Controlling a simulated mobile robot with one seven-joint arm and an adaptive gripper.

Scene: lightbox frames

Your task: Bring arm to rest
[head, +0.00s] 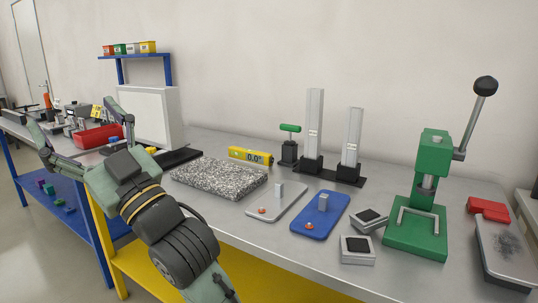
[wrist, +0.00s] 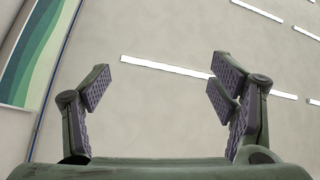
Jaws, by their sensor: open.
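My gripper (head: 78,130) is at the left of the head view, at the end of my raised arm. Its two fingers are spread wide apart, with nothing between them. In the wrist view the gripper (wrist: 162,84) also shows open and empty, with dark ribbed pads.
A grey bench (head: 330,262) carries a speckled stone slab (head: 218,180), a yellow level (head: 250,156), a blue plate (head: 320,215), upright metal blocks (head: 314,125) and a green press (head: 418,225). A red bin (head: 98,137) and white panel (head: 148,118) stand near my gripper in the picture.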

